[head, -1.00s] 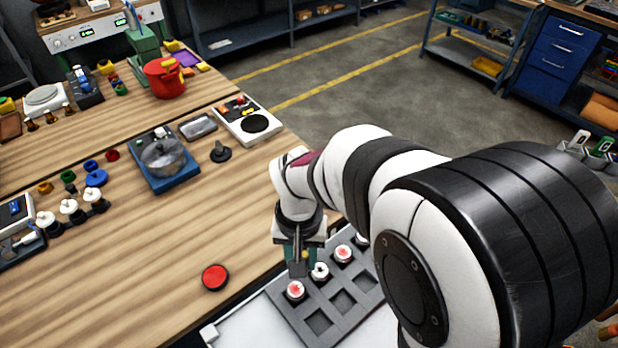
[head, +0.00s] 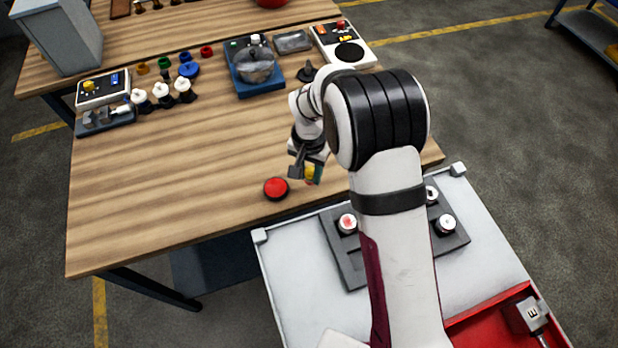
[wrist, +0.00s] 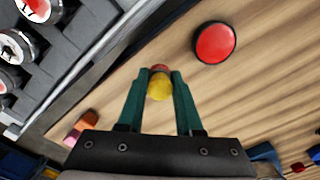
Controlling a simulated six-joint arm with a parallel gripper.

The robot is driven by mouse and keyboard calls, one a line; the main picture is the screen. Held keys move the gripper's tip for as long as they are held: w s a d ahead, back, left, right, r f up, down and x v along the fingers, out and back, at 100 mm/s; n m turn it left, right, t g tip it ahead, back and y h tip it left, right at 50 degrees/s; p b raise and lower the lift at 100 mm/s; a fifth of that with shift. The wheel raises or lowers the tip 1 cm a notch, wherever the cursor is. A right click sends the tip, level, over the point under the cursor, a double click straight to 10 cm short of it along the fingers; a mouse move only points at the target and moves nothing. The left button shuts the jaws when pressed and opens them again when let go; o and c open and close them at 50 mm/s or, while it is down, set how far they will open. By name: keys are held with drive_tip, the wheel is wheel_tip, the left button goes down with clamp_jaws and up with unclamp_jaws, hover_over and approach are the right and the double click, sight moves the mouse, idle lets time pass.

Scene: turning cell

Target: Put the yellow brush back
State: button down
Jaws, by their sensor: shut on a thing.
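My gripper (head: 303,172) is over the front edge area of the wooden bench, fingers pointing down. Its green fingers (wrist: 158,85) are shut on a small yellow piece (wrist: 160,88) with a red part at its far end. The same yellow piece (head: 310,172) shows at the fingertips in the head view. Its shape is mostly hidden by the fingers, so I cannot tell for sure that it is the brush. I cannot tell whether it touches the bench.
A red round button (head: 276,188) lies on the bench (head: 180,200) just left of my gripper, and also shows in the wrist view (wrist: 214,43). A grey slotted tray (head: 350,270) with red-and-white topped pieces (head: 347,223) stands on the white cart (head: 290,290). The bench's left middle is clear.

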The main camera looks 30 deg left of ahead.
sight(308, 189)
drive_tip(key=shift+a+f, duration=0.25)
drive_tip(key=shift+f, duration=1.9)
drive_tip(key=shift+f, duration=0.1)
drive_tip(key=c, duration=0.6)
unclamp_jaws()
